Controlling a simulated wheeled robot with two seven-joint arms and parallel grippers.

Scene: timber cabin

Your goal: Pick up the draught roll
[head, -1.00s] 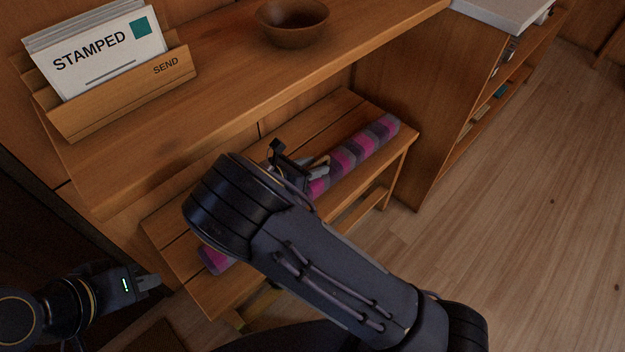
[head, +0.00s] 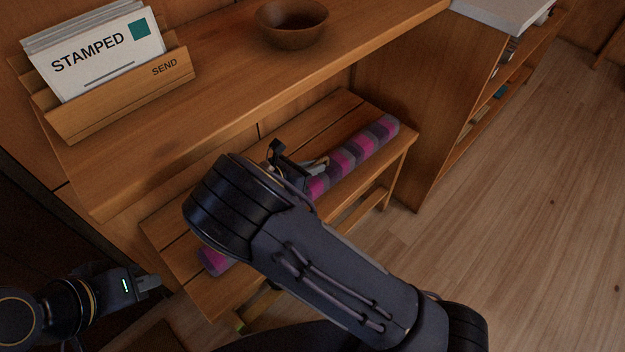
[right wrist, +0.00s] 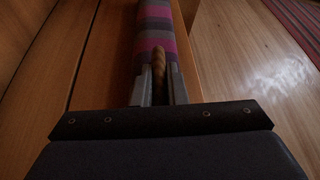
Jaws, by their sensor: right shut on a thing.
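The draught roll (head: 361,150) is a long tube striped in pink, purple and grey. It lies along the slatted wooden bench (head: 349,108). My right gripper (head: 318,166) is at the roll's middle, and my right arm hides part of the roll. In the right wrist view the roll (right wrist: 155,22) runs away from the fingers. My right gripper (right wrist: 159,85) is shut on it, with a tan strip showing between the fingers. My left gripper (head: 152,284) is at the lower left, away from the roll; its fingers are too small to judge.
A wooden shelf (head: 215,115) overhangs the back of the bench, holding a letter holder (head: 125,100) marked SEND and a brown bowl (head: 292,22). A cabinet (head: 425,95) stands beyond the bench's right end. The floor (head: 520,210) at right is clear.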

